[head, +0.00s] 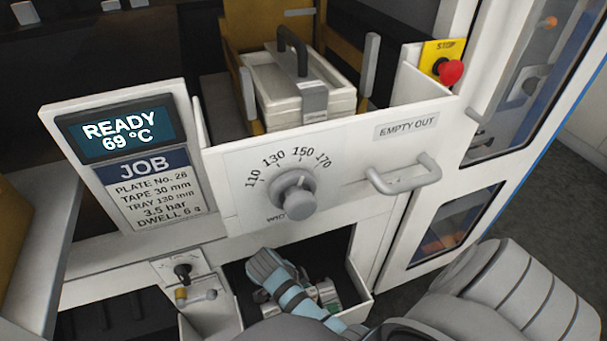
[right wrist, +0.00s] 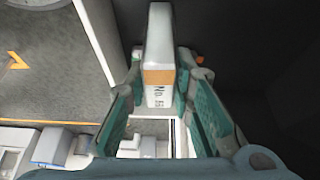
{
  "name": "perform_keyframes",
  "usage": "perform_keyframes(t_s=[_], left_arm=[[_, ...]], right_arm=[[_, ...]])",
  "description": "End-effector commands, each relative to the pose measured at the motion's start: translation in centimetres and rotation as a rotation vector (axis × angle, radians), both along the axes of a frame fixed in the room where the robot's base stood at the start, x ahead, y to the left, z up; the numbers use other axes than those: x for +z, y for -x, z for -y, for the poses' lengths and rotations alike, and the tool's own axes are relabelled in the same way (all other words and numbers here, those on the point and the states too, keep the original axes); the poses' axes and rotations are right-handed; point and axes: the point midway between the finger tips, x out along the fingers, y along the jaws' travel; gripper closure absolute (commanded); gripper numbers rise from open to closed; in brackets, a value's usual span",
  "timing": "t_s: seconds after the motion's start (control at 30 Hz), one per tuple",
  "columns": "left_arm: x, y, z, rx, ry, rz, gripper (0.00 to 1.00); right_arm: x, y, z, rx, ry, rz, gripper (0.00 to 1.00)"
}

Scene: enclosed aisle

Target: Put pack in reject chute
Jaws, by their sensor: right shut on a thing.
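The pack (right wrist: 158,45) is a white block with an orange band and dark "No." lettering in the right wrist view. My right gripper (right wrist: 161,76) has its teal fingers on both sides of the pack and is shut on it. In the head view, my right gripper (head: 326,291) is low, over or inside an open white bin (head: 358,296) beneath the machine's front panel. My wrist hides much of it there, and I cannot make out the pack. No label for a reject chute is readable. My left gripper is not in view.
Above the bin, a white panel (head: 345,183) carries a dial (head: 295,194) and a handle (head: 404,178). A handled tray (head: 300,95) sits behind it. A red stop button (head: 449,72) is at the right. A small lever (head: 207,296) stands left of the bin.

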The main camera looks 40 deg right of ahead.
Motion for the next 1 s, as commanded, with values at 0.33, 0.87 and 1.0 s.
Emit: perform_keyframes(t_s=[0.33, 0.87, 1.0], left_arm=[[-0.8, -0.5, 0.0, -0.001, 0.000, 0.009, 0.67], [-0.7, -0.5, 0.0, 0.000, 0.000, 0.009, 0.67], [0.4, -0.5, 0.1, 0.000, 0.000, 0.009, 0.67]], right_arm=[[-1.6, 0.0, 0.1, -0.004, 0.001, 0.001, 1.00], [-1.6, 0.0, 0.1, -0.003, 0.000, 0.001, 0.58], [0.7, -0.3, -0.7, -0.002, -0.002, 0.003, 0.58]])
